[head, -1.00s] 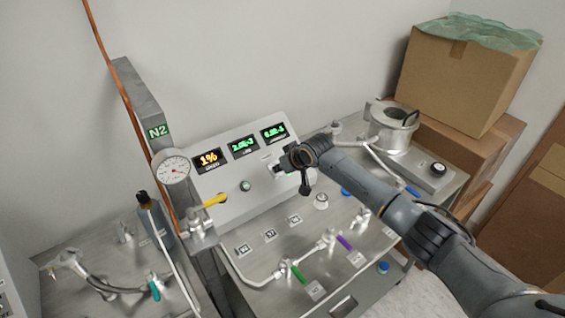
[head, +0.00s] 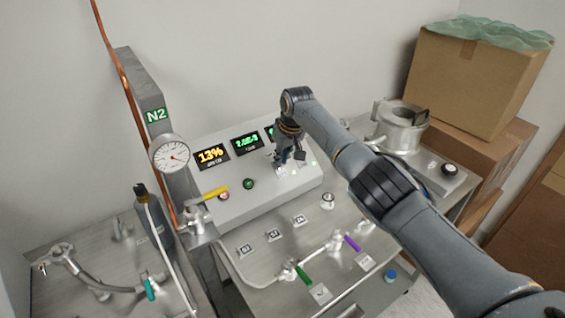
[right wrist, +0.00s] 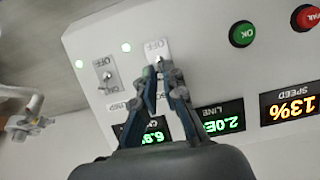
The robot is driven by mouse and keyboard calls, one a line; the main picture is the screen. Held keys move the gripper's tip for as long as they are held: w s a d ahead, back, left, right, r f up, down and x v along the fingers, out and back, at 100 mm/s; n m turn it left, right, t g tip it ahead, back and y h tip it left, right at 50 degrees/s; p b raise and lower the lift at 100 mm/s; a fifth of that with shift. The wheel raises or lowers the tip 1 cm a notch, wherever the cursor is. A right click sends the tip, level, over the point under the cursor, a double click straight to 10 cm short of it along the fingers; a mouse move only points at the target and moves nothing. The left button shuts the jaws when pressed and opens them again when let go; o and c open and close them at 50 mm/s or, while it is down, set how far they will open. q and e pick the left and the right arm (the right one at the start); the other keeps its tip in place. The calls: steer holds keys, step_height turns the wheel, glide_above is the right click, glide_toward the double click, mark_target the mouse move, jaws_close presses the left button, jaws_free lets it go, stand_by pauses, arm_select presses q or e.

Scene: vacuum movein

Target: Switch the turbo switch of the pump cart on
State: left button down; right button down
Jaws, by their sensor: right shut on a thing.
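The pump cart's sloped grey control panel (head: 230,190) stands in the middle of the head view. My right gripper (head: 288,160) reaches down to its right part. In the right wrist view the gripper (right wrist: 160,75) is shut on the small lever of a toggle, which I take for the turbo switch (right wrist: 158,59); an OFF label (right wrist: 155,46) is above it. The fingers hide its lower part and name label. A second toggle (right wrist: 104,76) with an OFF label stands to its left. The speed display (head: 212,155) reads 13%.
Green and red buttons (right wrist: 242,34) sit beside the switches in the wrist view. A round gauge (head: 170,155), a yellow-handled valve (head: 215,193) and a metal chamber (head: 400,125) surround the panel. Cardboard boxes (head: 470,75) stand at the back right.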

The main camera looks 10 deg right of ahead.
stand_by(0.5)
steer(key=c, duration=1.4)
jaws_free()
steer(key=shift+c, duration=0.2)
steer(key=v, duration=1.2)
steer(key=shift+f, duration=0.15)
